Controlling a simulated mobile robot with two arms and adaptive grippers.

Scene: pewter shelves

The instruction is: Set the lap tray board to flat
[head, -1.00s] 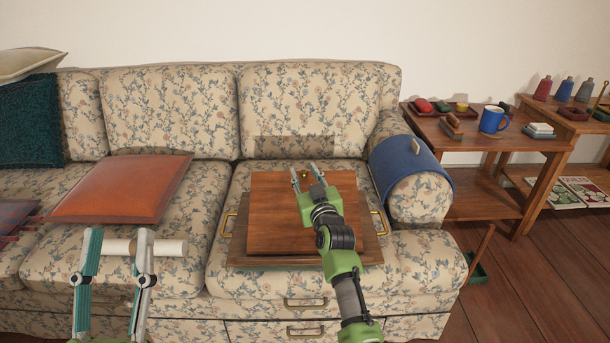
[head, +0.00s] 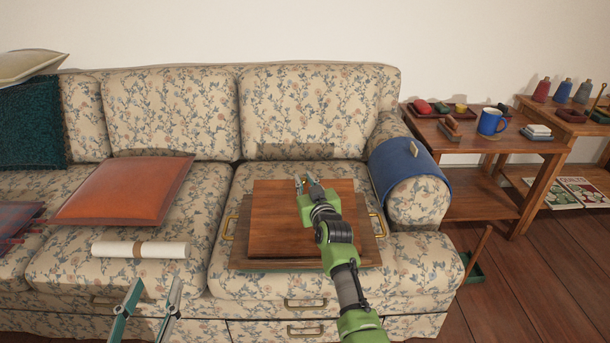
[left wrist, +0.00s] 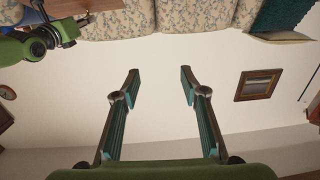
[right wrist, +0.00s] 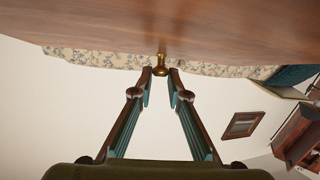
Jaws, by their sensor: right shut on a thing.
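The lap tray (head: 242,263) lies on the right sofa seat with brass handles at its sides. Its brown wooden board (head: 285,222) sits over it, with the far edge appearing close to the tray; I cannot tell whether it is fully flat. My right gripper (head: 304,182) is at the board's far edge.
A white roll (head: 165,249) and an orange cushion (head: 125,190) lie on the seat left of the tray. A blue armrest cover (head: 405,170) is close on the right. Side tables (head: 480,142) with a mug and small items stand further right.

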